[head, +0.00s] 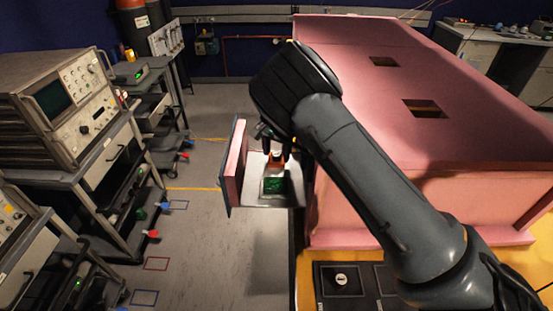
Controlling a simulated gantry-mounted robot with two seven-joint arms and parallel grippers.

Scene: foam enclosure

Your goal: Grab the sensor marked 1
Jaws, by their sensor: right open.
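My right gripper (276,154) is open, pointing down over a grey shelf (253,198) that sticks out from the left side of the pink foam enclosure. A small device with a green board (274,185) sits on this shelf. An orange part (277,159) shows just behind the board, at the fingertips. I cannot tell whether the fingers touch it. No number 1 can be read on the device, so I cannot tell whether it is the sensor marked 1. My left gripper is not in view.
The pink foam enclosure (400,185) fills the right side, with two square holes in its top. A pink-lined upright panel (236,160) closes the shelf's left end. A black case (342,282) lies at the front on a yellow surface.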

